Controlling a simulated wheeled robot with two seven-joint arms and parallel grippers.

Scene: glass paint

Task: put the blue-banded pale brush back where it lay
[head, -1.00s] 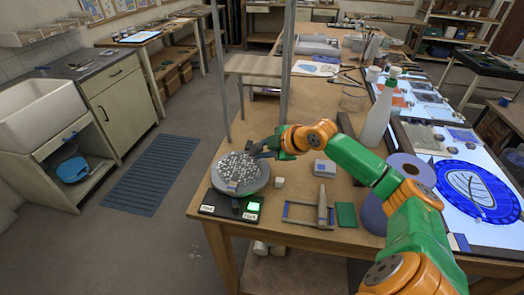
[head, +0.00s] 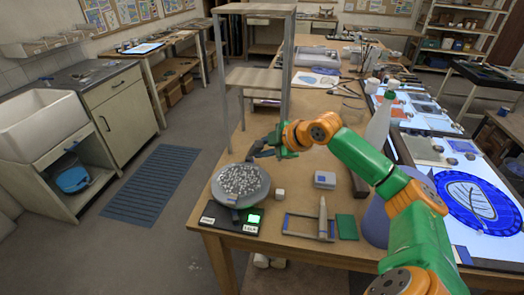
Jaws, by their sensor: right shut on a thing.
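My right gripper (head: 264,150) is shut, just behind the far rim of a round grey dish (head: 232,201) filled with pale granules. What lies between its fingers is too small and dark to make out. I cannot pick out the blue-banded pale brush for certain in the head view. My left gripper is not in view.
The dish stands on a black scale (head: 222,225) with a lit green display. A small white cube (head: 280,194), a blue-and-white box (head: 325,180), a grey frame (head: 290,223) and a green pad (head: 347,228) lie nearby. A bottle (head: 379,127) stands right; grey shelf posts (head: 288,75) rise behind.

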